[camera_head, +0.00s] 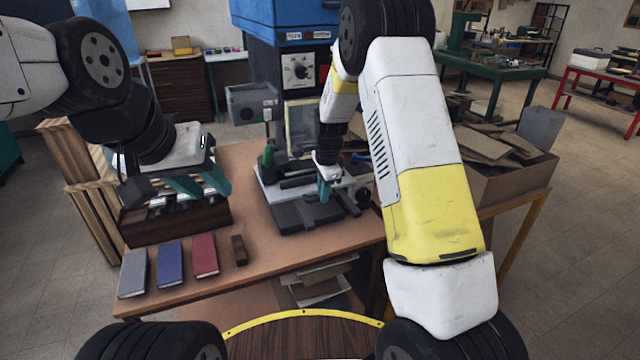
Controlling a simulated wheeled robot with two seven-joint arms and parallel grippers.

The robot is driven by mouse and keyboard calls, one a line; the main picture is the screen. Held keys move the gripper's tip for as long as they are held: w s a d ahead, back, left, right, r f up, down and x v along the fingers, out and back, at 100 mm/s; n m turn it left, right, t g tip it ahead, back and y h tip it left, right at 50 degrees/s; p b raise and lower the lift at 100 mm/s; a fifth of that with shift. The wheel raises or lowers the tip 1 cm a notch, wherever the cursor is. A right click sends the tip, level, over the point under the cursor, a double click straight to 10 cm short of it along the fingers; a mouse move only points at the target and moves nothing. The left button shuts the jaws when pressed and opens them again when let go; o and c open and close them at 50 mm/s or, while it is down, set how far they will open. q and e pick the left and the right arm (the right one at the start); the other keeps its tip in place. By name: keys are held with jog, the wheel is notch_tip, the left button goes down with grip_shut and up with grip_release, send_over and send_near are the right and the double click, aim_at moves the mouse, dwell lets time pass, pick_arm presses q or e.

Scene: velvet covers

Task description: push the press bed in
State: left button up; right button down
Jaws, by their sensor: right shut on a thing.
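The small press stands on the brown table, with its grey base (264,190) and a dark flat press bed (292,216) sticking out toward the front. My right gripper (324,190) reaches down from above with teal fingertips at the bed's right part. It is shut on part of the bed; the exact contact is partly hidden by the gripper. My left gripper (201,184) hangs over the dark wooden box at the left, its teal fingers apart, with nothing seen between them.
A dark wooden box (150,232) is on the table's left. Grey (133,273), blue (170,264) and red (205,256) covers and a small brown block (239,250) lie in front. A crate (510,183) of boards stands right. The table (262,283) is clear ahead of the press.

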jog(key=c, duration=1.5)
grip_release()
jog(key=shift+o, duration=0.2)
jog(key=shift+r, duration=0.1)
notch_tip(320, 180, up, 8)
jog(key=s, duration=0.1)
jog(key=shift+s+d+f, duration=0.2)
jog(key=shift+f, duration=0.05)
